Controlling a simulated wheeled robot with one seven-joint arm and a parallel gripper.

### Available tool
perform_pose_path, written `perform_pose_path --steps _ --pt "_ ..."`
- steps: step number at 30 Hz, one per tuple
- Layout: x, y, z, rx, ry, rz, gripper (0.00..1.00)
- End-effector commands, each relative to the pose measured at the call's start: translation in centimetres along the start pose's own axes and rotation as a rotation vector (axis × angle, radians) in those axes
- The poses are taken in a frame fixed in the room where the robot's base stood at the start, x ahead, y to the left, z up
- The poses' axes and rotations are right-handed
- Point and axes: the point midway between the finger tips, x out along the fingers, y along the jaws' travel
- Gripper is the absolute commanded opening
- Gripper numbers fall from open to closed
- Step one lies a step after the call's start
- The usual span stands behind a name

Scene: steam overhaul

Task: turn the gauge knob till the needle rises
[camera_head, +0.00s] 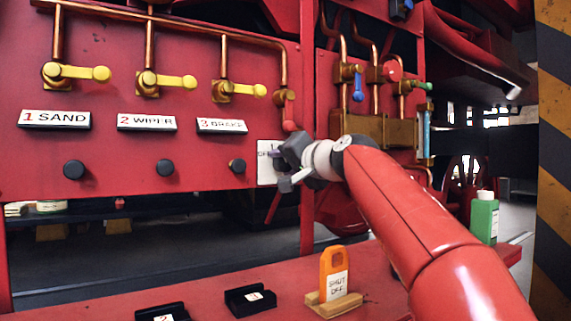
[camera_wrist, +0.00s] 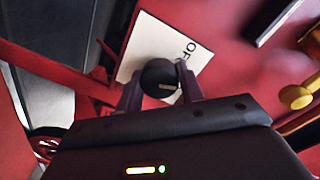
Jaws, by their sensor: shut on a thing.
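A round black knob (camera_wrist: 157,72) with a pale pointer mark sits on a white plate (camera_wrist: 135,50) in the wrist view. The plate carries lettering that begins "OF". My gripper (camera_wrist: 160,88) is shut on the knob, one finger on each side of it. In the head view my gripper (camera_head: 280,160) is at the white plate (camera_head: 264,173) on the red panel, right of the three black knobs. The gripper hides the knob there. I cannot make out a gauge dial or needle in either view.
The red panel (camera_head: 120,130) has yellow-handled valves (camera_head: 80,72) above SAND, WIPER and BRAKE labels. Below, a red bench holds an orange SHUT OFF tag (camera_head: 332,272) and black holders (camera_head: 250,300). A green bottle (camera_head: 484,218) stands at the right.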

Motion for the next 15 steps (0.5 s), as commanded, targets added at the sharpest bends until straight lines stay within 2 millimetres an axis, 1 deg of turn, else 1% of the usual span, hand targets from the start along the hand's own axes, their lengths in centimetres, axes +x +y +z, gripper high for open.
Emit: perform_pose_path --steps 1,8,9,13,15 --pt "0.13 0.3 0.24 0.0 -0.008 0.005 0.15" --pt "0.14 0.32 0.26 0.001 -0.008 0.005 0.15" --pt "0.14 0.32 0.26 0.002 -0.008 0.005 0.41" --pt "0.11 0.24 0.19 0.002 -0.006 0.004 0.58" --pt "0.08 0.19 0.15 0.002 -0.005 0.003 0.59"
